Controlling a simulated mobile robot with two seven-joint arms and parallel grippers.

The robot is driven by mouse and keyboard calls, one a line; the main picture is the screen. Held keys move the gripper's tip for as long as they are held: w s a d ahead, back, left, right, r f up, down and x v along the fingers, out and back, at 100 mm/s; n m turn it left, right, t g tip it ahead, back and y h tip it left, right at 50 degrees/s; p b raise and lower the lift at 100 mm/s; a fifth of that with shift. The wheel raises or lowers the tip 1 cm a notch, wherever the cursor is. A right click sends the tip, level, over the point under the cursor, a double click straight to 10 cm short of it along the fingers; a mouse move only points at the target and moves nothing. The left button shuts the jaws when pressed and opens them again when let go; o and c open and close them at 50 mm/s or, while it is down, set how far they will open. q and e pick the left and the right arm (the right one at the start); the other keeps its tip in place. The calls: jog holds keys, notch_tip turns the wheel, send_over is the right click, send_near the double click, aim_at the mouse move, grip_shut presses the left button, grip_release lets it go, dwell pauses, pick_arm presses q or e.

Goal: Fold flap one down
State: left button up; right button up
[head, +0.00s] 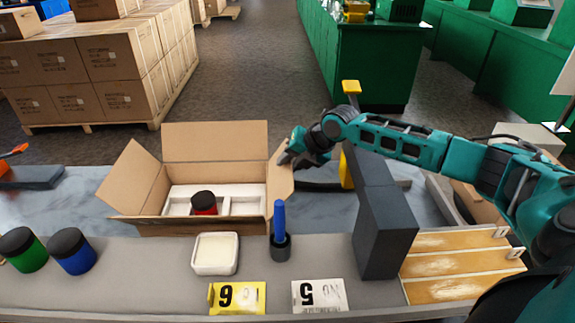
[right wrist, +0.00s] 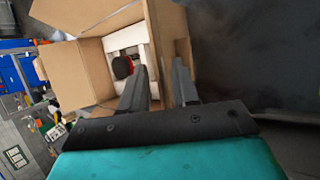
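An open cardboard box (head: 163,180) stands on the counter with a white insert and a black-lidded red jar (head: 204,203) inside. The back flap (head: 208,142) stands up, the left flap (head: 134,179) leans outward, and the right flap (head: 280,173) stands tilted. I cannot tell which is flap one. My right gripper (head: 288,160) is at the right flap's upper edge. In the right wrist view its fingers (right wrist: 160,88) are spread, with the right flap (right wrist: 181,60) reaching between them; contact is unclear. My left gripper is out of view.
In front of the box are a white dish (head: 215,254), a blue-handled tool in a dark holder (head: 280,240) and number cards. Green and blue jars (head: 73,251) stand at left. A dark grey block (head: 383,230) stands at right beside wooden slats (head: 455,264).

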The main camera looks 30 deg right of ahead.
jog(key=shift+w+a+f, duration=0.15)
jog(key=shift+w+f, duration=0.3)
jog(key=shift+f, duration=0.1)
jog(key=shift+c, duration=0.4)
grip_shut()
dwell(0.7)
